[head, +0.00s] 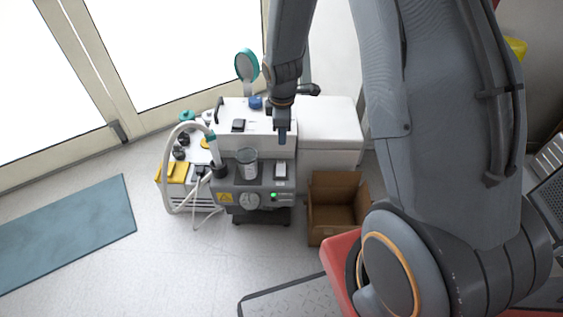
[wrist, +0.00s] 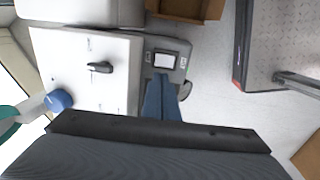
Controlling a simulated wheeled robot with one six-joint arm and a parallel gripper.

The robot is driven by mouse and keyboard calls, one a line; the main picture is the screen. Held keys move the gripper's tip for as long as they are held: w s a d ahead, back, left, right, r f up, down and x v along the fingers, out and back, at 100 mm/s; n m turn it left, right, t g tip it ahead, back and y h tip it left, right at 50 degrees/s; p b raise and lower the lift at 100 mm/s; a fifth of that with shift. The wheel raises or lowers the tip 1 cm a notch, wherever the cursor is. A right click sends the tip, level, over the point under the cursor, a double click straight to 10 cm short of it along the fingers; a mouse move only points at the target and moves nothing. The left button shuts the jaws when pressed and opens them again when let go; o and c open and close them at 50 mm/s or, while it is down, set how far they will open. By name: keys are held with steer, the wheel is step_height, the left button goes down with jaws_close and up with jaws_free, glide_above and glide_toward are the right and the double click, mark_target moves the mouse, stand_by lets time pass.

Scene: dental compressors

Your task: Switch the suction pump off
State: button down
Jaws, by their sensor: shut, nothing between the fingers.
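The suction pump (head: 228,188) is a grey unit with a round gauge (head: 250,201), a yellow warning label and a green light (head: 274,196) on its front. A clear jar (head: 247,164) stands on its top. A pale rocker switch (head: 281,170) in a dark frame is on the top at the right; it also shows in the wrist view (wrist: 165,60). Which way the rocker is tipped I cannot tell. My gripper (head: 282,139) is shut and empty, pointing down over the pump's right side. In the wrist view its fingertips (wrist: 161,77) appear just beside the switch; contact is unclear.
A white cabinet (head: 325,132) stands behind, with a black lever (wrist: 100,67) and blue knob (wrist: 58,100) on a nearby white unit. A white hose (head: 167,170) loops at the pump's left. An open cardboard box (head: 323,232) is at right.

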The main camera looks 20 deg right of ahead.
mark_target(282, 170)
stand_by(0.3)
steer(key=f+b, duration=0.1)
steer(key=f, duration=0.3)
steer(key=w+f+b, duration=0.1)
steer(key=f, duration=0.4)
steer(key=f+b, duration=0.1)
steer(key=f, duration=0.3)
steer(key=shift+w+d+f, duration=0.25)
steer(key=shift+w+f, duration=0.05)
steer(key=shift+f, duration=0.1)
steer(key=shift+f, duration=0.2)
steer(key=shift+s, duration=0.1)
steer(key=shift+s+a+r+b, duration=0.15)
steer(key=shift+s+a+b, duration=0.05)
steer(key=shift+s+b, duration=0.45)
